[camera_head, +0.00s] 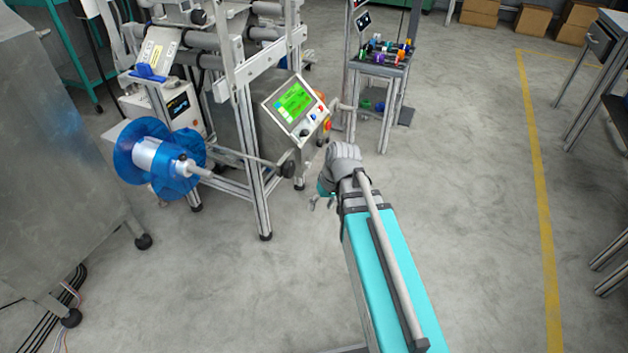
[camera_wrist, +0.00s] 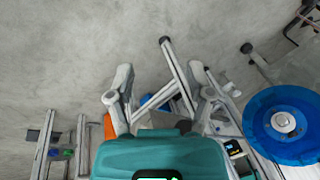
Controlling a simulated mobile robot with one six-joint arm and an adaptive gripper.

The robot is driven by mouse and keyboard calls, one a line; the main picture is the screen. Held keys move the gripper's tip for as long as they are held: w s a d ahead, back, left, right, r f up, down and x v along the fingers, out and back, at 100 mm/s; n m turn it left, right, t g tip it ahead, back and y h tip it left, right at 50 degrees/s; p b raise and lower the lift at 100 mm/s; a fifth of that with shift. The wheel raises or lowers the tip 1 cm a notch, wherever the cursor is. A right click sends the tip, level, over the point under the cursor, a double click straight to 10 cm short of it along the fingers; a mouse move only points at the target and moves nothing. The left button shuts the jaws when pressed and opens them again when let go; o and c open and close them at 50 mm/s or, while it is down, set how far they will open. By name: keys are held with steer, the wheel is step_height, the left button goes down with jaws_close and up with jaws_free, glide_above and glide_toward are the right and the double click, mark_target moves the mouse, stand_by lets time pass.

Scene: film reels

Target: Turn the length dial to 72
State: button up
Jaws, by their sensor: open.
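The control panel (camera_head: 297,106) with a lit green screen (camera_head: 294,102) is mounted on the front of the machine frame in the head view. Small knobs (camera_head: 312,117) sit along its right and lower edge; which is the length dial and what it reads is too small to tell. My gripper (camera_head: 322,202) is in front of and below the panel, right of the frame, apart from it. In the wrist view my gripper (camera_wrist: 160,92) has its two fingers spread with nothing held between them. The panel face is not recognisable in the wrist view.
A blue reel (camera_head: 160,158) sticks out at the machine's left; it also shows in the wrist view (camera_wrist: 285,125). A black-ended rod (camera_head: 288,169) projects below the panel. A small table (camera_head: 380,70) with coloured parts stands behind. The floor (camera_head: 480,200) at right is clear.

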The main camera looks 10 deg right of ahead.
steer(key=s+d+r+m+h+p, duration=0.1)
steer(key=s+d+r+h+p, duration=0.1)
steer(key=s, duration=0.4)
step_height(320, 180, up, 2)
steer(key=shift+m+g+h+p, duration=0.4)
steer(key=shift+h+p, duration=0.1)
steer(key=shift+p, duration=0.1)
steer(key=shift+c, duration=0.8)
